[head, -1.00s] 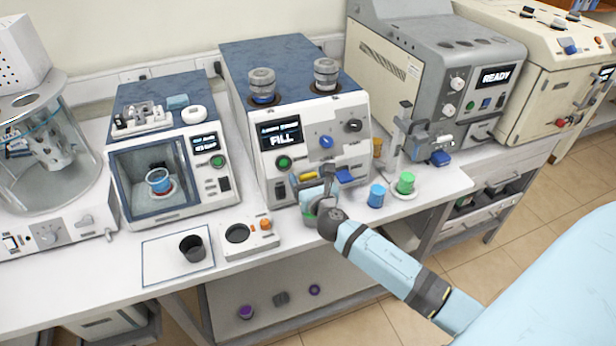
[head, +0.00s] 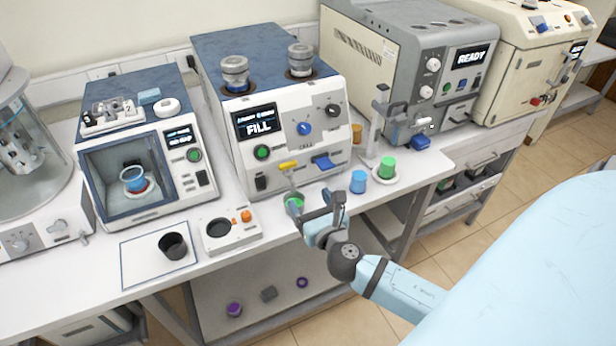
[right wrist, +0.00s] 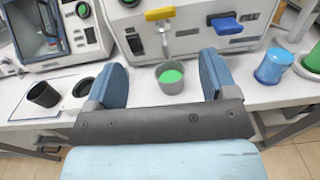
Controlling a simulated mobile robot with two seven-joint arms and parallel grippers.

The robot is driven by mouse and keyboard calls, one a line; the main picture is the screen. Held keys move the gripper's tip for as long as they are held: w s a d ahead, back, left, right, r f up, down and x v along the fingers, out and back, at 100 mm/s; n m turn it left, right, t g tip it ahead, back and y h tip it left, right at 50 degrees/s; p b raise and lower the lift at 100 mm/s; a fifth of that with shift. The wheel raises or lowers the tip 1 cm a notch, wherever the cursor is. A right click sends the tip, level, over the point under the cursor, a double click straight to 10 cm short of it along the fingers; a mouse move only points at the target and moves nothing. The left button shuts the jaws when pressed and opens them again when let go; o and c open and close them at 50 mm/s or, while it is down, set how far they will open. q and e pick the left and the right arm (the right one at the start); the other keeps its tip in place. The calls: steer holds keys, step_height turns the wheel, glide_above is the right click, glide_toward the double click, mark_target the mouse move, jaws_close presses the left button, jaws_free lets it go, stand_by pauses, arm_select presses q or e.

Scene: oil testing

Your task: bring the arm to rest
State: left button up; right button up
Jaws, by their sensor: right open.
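My right gripper (head: 318,212) is open and empty at the front edge of the bench, its arm coming in from the lower right. In the right wrist view its two blue fingers (right wrist: 160,80) stand wide apart. A grey cup with green contents (right wrist: 171,78) stands on the bench beyond the fingertips, apart from them. In the head view that cup (head: 294,204) is partly hidden by the gripper. It stands below the yellow lever (head: 288,166) of the machine marked FILL (head: 270,150). My left gripper is not in view.
A blue-lidded jar (head: 358,182) and a green-capped jar (head: 387,168) stand right of the gripper. A black cup (head: 173,246) stands on a marked white sheet at left. A machine marked READY (head: 450,85) is at the back right. Floor shows in front of the bench.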

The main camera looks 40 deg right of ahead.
stand_by(0.4)
steer(key=s+a+f+m+g+y, duration=0.3)
steer(key=s+a+f+m, duration=0.4)
steer(key=m, duration=0.8)
steer(key=s+a+f+m+g+y, duration=0.3)
steer(key=s+a+f+m, duration=0.3)
steer(key=m, duration=0.9)
step_height(320, 180, down, 4)
steer(key=shift+s+a+r+y+p, duration=0.25)
steer(key=shift+s+a+y+p, duration=0.2)
steer(key=shift+s+y, duration=0.3)
